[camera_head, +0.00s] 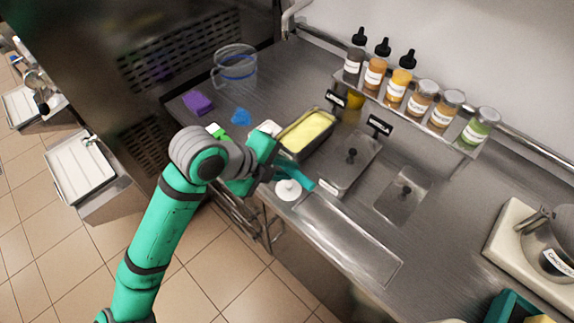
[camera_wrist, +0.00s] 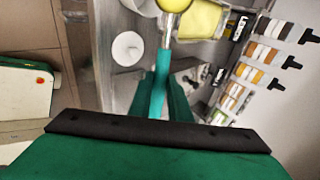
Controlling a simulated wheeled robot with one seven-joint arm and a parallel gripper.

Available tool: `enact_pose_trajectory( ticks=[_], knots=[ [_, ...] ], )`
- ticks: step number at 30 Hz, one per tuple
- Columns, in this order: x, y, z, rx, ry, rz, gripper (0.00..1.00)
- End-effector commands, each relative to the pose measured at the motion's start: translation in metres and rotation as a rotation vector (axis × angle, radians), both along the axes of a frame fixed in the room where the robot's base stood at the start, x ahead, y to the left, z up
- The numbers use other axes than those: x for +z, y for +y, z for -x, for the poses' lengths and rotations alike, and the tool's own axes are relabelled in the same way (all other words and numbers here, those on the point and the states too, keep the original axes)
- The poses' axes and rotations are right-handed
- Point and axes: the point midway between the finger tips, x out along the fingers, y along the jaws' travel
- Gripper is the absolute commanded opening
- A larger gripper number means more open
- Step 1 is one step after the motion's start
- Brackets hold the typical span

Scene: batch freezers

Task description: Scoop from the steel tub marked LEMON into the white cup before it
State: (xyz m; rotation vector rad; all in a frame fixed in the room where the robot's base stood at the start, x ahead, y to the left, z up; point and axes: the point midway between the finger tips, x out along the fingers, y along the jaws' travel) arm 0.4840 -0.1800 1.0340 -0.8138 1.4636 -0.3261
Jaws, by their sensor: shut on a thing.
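The steel tub (camera_head: 285,152) holds pale yellow stuff and stands open near the back. Its yellow contents (camera_wrist: 200,20) show in the wrist view; its small label is too small to read. The white cup (camera_head: 288,189) stands on the counter in front of the tubs, and shows upright in the wrist view (camera_wrist: 120,45). My gripper (camera_head: 262,162) is shut on the teal handle of a scoop (camera_wrist: 161,72). The scoop's round yellowish bowl (camera_wrist: 174,4) is at the top edge of the wrist view, beside the tub and cup. In the head view my gripper hides most of the scoop.
Lidded steel tubs (camera_head: 346,165) sit right of the open tub. A rack with several bottles and jars (camera_head: 420,104) runs along the wall. A clear jug (camera_head: 236,66), a purple block (camera_head: 197,103) and a blue thing (camera_head: 241,117) lie to the left.

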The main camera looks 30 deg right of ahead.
Motion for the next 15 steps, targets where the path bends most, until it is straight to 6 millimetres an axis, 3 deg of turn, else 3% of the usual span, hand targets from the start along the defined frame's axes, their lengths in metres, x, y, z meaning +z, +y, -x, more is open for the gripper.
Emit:
enact_pose_trajectory(
  ticks=[15],
  knots=[
    [-0.0080, 0.0077, 0.0026, 0.005, -0.093, 0.254, 0.00]
  ],
)
